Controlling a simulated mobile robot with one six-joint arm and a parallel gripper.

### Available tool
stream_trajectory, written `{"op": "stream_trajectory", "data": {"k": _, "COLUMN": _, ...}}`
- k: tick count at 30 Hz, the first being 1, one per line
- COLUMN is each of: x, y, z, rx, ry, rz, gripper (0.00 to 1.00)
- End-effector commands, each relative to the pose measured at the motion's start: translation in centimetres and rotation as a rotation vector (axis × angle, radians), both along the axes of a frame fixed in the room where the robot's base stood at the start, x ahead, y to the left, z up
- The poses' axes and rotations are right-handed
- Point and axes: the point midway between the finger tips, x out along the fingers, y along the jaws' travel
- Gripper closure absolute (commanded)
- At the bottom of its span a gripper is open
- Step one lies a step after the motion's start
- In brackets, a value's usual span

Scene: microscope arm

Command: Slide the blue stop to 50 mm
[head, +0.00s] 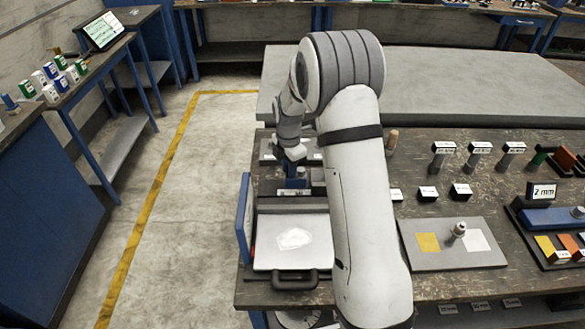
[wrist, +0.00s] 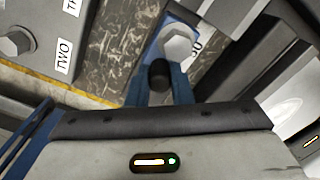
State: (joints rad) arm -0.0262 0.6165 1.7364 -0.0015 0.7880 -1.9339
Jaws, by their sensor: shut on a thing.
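In the wrist view the blue stop (wrist: 172,23) shows as a blue plate under a large grey hex bolt head. A dark round knob (wrist: 160,74) stands in front of it. My gripper (wrist: 159,80) is shut on this knob, with a blue finger on either side. A white label (wrist: 196,47) ending in 0 shows partly beside the bolt; I cannot read the rest. In the head view my gripper (head: 296,172) points down at the left side of the bench, behind the tray. My arm hides much of the fixture there, and I cannot read the stop's position.
A light tray (head: 307,219) with a dark handle lies in front of my gripper, with a blue upright panel (head: 243,216) at its left. A grey board (head: 460,258) with yellow and white squares lies to the right. Labels reading TWO (wrist: 64,56) and another show on the left.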

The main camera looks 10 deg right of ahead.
Motion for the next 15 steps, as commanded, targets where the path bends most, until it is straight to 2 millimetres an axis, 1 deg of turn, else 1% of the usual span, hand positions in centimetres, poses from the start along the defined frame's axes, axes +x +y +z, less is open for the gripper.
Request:
{"op": "stream_trajectory", "data": {"k": 1, "x": -0.05, "y": 0.34, "z": -0.23, "rx": 0.001, "ry": 0.003, "rz": 0.001, "gripper": 1.00}}
{"op": "stream_trajectory", "data": {"k": 8, "x": -0.09, "y": 0.37, "z": -0.07, "rx": 0.001, "ry": 0.005, "rz": 0.001, "gripper": 1.00}}
{"op": "stream_trajectory", "data": {"k": 9, "x": -0.09, "y": 0.37, "z": -0.07, "rx": 0.001, "ry": 0.005, "rz": 0.001, "gripper": 0.77}}
{"op": "stream_trajectory", "data": {"k": 15, "x": -0.03, "y": 0.38, "z": -0.05, "rx": 0.001, "ry": 0.003, "rz": 0.001, "gripper": 0.61}}
